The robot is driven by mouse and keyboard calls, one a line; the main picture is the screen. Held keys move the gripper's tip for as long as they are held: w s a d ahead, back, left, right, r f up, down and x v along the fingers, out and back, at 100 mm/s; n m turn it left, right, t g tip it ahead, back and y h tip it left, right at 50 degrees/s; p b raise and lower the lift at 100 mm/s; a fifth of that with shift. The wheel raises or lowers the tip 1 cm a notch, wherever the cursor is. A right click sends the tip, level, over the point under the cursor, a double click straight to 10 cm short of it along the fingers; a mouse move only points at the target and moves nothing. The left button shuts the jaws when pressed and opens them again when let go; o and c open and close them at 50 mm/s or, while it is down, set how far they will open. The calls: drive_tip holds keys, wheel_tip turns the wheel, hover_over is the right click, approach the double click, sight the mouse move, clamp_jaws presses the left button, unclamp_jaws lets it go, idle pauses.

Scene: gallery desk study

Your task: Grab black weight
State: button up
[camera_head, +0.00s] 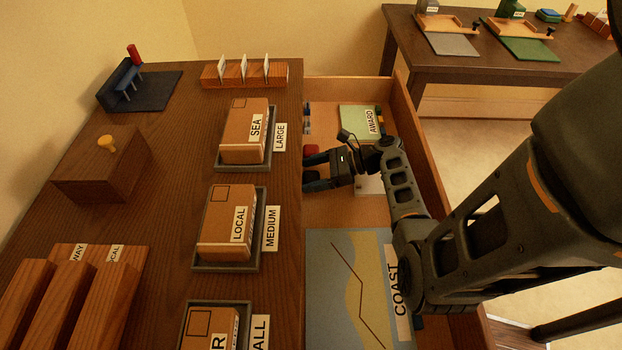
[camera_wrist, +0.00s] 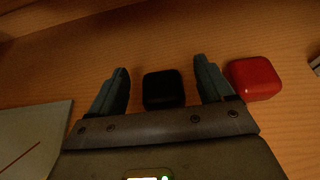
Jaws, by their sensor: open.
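The black weight (camera_wrist: 163,89) is a small dark block with rounded corners. In the wrist view it lies on the wooden drawer floor, between the two fingers of my gripper (camera_wrist: 165,88). The fingers are open, with a gap on each side of the weight. In the head view my gripper (camera_head: 308,172) reaches into the open drawer and hides the black weight. A red block (camera_wrist: 254,78) lies just outside the right finger in the wrist view; it also shows in the head view (camera_head: 311,149).
The drawer holds a COAST map (camera_head: 345,290) and a green AWARD card (camera_head: 358,120). The drawer's right wall (camera_head: 405,105) stands beside my arm.

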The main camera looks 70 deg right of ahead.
drive_tip(key=shift+x, duration=1.25)
drive_tip(key=shift+c, duration=0.4)
drive_tip(key=c, duration=1.3)
